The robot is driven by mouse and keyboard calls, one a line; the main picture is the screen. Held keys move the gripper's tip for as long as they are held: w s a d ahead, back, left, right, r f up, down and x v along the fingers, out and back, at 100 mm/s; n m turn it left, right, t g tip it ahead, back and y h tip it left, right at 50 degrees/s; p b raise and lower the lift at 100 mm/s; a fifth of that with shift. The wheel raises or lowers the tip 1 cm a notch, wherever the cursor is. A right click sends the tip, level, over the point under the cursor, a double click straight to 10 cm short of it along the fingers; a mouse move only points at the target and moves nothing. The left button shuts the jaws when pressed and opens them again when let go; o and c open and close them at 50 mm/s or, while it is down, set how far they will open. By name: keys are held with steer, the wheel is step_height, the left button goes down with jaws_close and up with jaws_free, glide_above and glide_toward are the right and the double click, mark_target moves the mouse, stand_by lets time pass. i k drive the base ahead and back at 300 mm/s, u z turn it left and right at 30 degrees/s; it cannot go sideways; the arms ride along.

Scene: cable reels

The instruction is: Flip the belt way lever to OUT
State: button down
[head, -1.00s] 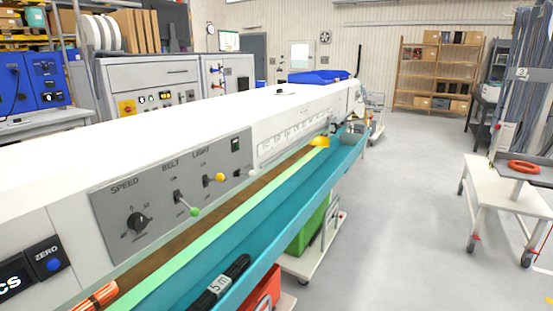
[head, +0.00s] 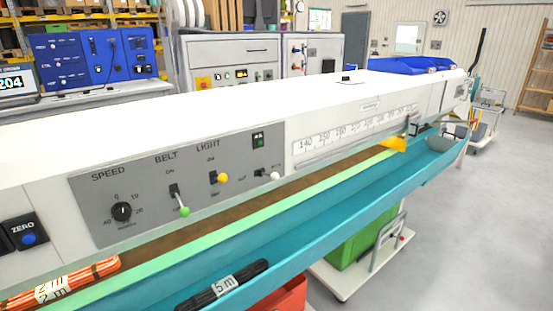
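The grey control panel (head: 140,205) on the white machine carries a small horizontal lever with a white ball (head: 275,176) at its lower right. The ball points to the right, away from a small label on the lever's left that is too small to read surely. To its left are the BELT lever with a green ball (head: 184,211), pointing down, and the LIGHT lever with a yellow ball (head: 222,178). A SPEED knob (head: 122,211) sits at the far left of the panel. My gripper is not in view.
A teal trough (head: 330,205) and a green strip run along the machine's front. A black bundle marked 5 m (head: 222,286) lies in the trough, and orange bundles (head: 75,280) lie at lower left. A trolley with a green crate (head: 365,240) stands below. Floor (head: 480,220) at right is clear.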

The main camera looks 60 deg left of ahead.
mark_target(275, 176)
steer(key=u, duration=0.45)
steer(key=i, duration=1)
steer(key=u, duration=1.25)
steer(key=i, duration=0.7)
steer(key=u, duration=0.4)
